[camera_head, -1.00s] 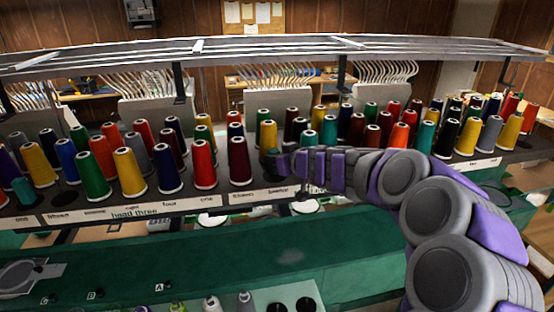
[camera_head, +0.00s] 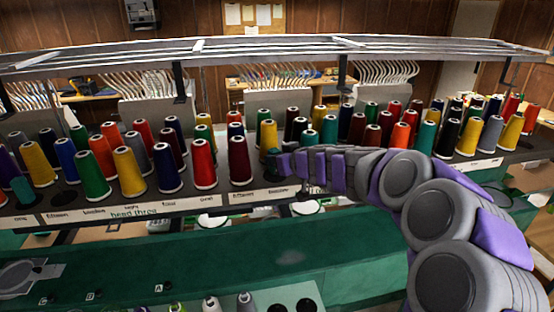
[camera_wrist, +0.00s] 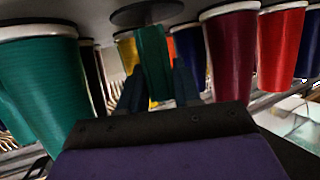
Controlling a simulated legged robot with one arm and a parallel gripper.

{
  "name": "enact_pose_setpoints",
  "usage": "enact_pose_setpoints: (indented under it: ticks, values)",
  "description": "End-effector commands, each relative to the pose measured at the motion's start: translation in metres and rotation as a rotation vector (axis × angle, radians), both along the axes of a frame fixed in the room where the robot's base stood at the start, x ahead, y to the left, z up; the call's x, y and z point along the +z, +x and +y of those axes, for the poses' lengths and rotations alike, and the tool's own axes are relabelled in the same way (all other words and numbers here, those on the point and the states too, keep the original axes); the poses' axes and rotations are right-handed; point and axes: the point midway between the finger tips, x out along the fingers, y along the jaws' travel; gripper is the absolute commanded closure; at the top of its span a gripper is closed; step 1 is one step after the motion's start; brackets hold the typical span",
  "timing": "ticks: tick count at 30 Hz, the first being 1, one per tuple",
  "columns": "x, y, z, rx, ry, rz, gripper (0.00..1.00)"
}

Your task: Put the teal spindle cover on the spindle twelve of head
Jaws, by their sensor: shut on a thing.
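My gripper (camera_head: 277,163) is over the thread shelf, right of a maroon cone (camera_head: 240,163). It is shut on the teal spindle cover (camera_head: 270,158), which is partly visible at the fingertips. The wrist view appears upside down; the teal cover (camera_wrist: 154,62) stands between the dark fingers (camera_wrist: 158,88). A dark round spindle base (camera_wrist: 146,12) lies at that cover's shelf-side end; I cannot tell whether they touch. The label strip (camera_head: 135,211) reads "head three" in part; the spindle names are too small to read surely, so I cannot identify spindle twelve.
Cones crowd around the gripper; a large teal cone (camera_wrist: 42,90) and a maroon cone (camera_wrist: 231,55) flank it in the wrist view. A separate small teal piece (camera_head: 22,190) stands at the shelf's left. A metal rail (camera_head: 270,47) runs above. The green table (camera_head: 230,255) is mostly clear.

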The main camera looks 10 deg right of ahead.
Motion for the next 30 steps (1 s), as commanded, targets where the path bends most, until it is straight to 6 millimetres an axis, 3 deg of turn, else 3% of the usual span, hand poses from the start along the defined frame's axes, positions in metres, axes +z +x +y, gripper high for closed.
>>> enact_pose_setpoints:
  ticks: [13,14,15,23,30]
  values:
    - [-0.0045,0.0,0.0001,0.0,0.001,0.0,1.0]
    - [-0.0044,0.0,0.0,0.0,0.001,0.0,0.67]
    - [-0.0044,0.0,0.0001,0.0,0.001,0.0,0.63]
    - [-0.0044,0.0,0.0,0.0,0.0,0.0,0.38]
    - [-0.0043,-0.0003,-0.0002,0.0,0.0,0.0,0.38]
